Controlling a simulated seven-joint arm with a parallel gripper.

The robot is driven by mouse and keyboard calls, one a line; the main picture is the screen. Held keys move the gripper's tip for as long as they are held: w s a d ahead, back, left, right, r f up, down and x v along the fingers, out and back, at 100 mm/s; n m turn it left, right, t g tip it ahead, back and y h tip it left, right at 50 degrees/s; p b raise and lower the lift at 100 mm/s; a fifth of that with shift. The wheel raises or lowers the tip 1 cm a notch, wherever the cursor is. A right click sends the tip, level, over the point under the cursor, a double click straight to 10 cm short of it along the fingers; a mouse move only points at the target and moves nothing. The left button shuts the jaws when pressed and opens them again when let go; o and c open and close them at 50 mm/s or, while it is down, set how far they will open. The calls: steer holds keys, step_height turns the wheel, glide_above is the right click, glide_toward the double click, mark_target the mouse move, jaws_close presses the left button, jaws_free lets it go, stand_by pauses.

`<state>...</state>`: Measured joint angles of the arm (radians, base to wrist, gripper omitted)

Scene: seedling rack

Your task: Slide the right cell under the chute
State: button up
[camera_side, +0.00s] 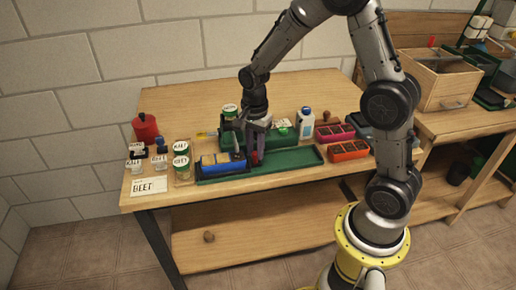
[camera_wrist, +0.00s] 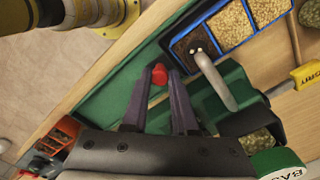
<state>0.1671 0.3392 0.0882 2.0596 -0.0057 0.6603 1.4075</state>
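A blue tray (camera_side: 222,163) sits at the left end of a long green trough (camera_side: 295,160). In the wrist view, the tray (camera_wrist: 230,48) has a dark cell (camera_wrist: 190,45) at its gripper-side end and tan, grain-filled cells beyond. A grey chute (camera_wrist: 217,82) comes from the green dispenser (camera_wrist: 250,90); its tip appears over the dark cell, though its height is unclear. My gripper (camera_side: 257,160) is low over the trough, just right of the tray. In the wrist view, its purple fingers (camera_wrist: 159,82) flank a red knob (camera_wrist: 159,75) and appear closed on it.
Labelled jars (camera_side: 181,162), a BEET card (camera_side: 149,186) and a red canister (camera_side: 145,130) stand left. Red (camera_side: 334,133) and orange (camera_side: 348,151) cell trays and a white bottle (camera_side: 306,122) are right. A yellow-handled tool (camera_wrist: 308,75) lies nearby. The trough's right part is clear.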

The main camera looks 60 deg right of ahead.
steer(key=shift+o, duration=1)
steer(key=shift+w+a+r, duration=0.1)
steer(key=shift+w+a, duration=0.05)
steer(key=shift+w, duration=0.1)
steer(key=shift+s, duration=0.1)
step_height(320, 180, up, 14)
